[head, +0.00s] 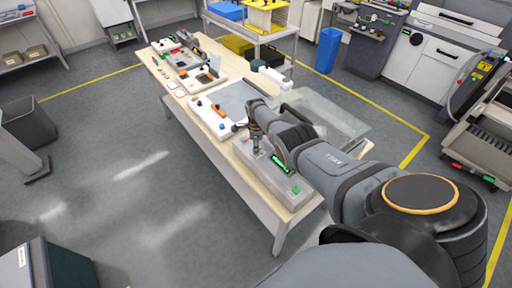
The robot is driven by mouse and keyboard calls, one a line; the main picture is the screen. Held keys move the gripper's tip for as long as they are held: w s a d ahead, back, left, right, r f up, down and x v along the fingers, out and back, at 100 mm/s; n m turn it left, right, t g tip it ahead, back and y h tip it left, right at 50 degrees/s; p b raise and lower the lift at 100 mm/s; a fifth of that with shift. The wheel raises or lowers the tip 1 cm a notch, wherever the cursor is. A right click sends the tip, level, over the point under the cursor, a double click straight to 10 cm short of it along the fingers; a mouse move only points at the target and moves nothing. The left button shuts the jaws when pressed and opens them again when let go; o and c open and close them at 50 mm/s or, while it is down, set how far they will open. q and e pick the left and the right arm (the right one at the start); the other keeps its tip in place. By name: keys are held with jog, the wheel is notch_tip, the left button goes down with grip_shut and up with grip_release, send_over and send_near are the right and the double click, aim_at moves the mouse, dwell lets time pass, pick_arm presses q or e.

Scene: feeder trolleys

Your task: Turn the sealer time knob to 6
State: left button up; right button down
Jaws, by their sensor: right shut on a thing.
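The sealer (262,171) is a low light-grey box at the near end of the wooden table, with a lit green display and a green button on top. My right arm reaches over it from the lower right. My right gripper (256,149) points down at the sealer's top, left of the display, and is shut. The sealer time knob is hidden at the fingertips, where the gripper seems to be shut on it. The knob's setting and the display's digits cannot be read. My left gripper is out of view.
The wooden table (232,163) carries a white unit with coloured knobs (211,117) just beyond the sealer, and a clear tray (335,117) on its right. Trays and small parts lie at the far end. A blue bin (328,50) stands behind. The floor left of the table is clear.

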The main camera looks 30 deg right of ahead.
jog(key=shift+m, duration=0.6)
jog(key=c, duration=1.1)
grip_release()
jog(key=shift+o, duration=0.2)
notch_tip(320, 180, up, 12)
